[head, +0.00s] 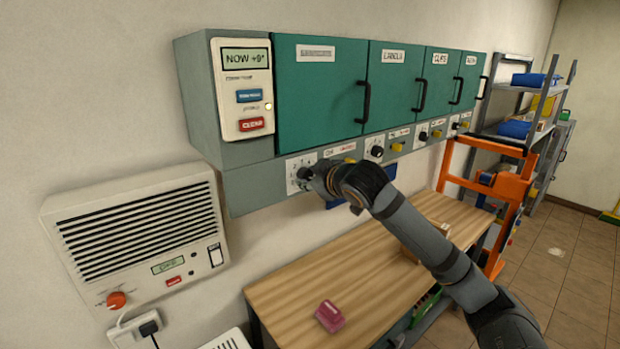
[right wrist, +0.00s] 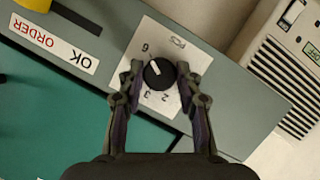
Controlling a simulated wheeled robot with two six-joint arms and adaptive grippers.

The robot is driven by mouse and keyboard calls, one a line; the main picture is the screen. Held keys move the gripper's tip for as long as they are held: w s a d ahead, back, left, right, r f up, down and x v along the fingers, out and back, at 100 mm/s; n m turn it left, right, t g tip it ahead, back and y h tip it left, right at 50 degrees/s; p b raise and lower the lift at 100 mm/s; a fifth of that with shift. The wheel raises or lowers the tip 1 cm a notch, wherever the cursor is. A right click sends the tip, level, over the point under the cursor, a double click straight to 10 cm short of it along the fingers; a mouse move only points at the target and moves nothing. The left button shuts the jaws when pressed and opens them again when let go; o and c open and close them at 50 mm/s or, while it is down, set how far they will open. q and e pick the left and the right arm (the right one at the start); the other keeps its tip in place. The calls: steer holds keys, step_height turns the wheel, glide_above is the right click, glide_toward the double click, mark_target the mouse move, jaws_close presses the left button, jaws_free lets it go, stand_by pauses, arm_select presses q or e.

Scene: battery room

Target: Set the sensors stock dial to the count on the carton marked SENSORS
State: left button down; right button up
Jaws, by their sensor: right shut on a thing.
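A black dial knob (right wrist: 159,74) sits on a white numbered plate (right wrist: 172,46) in the right wrist view. Its white mark points to the upper left, towards the 6; a 2 and a 3 also show. My right gripper (right wrist: 159,72) has its fingers on both sides of this knob and is shut on it. In the head view my right gripper (head: 322,181) covers much of the plate (head: 296,164) under the first green door, whose label is too blurred to read. I cannot make out a carton marked SENSORS. My left gripper is out of view.
A panel (head: 243,90) reading "NOW +9°" has blue and red buttons. More dials (head: 376,152) and yellow knobs follow to the right. A wooden bench (head: 290,295) below holds a pink object (head: 330,316). A grey vented unit (head: 140,240) hangs left; an orange frame (head: 510,190) stands right.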

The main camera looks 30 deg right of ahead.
mark_target(304, 139)
steer(key=shift+f, duration=0.1)
steer(key=o, duration=1.2)
steer(key=shift+c, duration=0.2)
steer(key=shift+r, duration=0.2)
step_height(304, 139, up, 10)
steer(key=shift+f, duration=0.15)
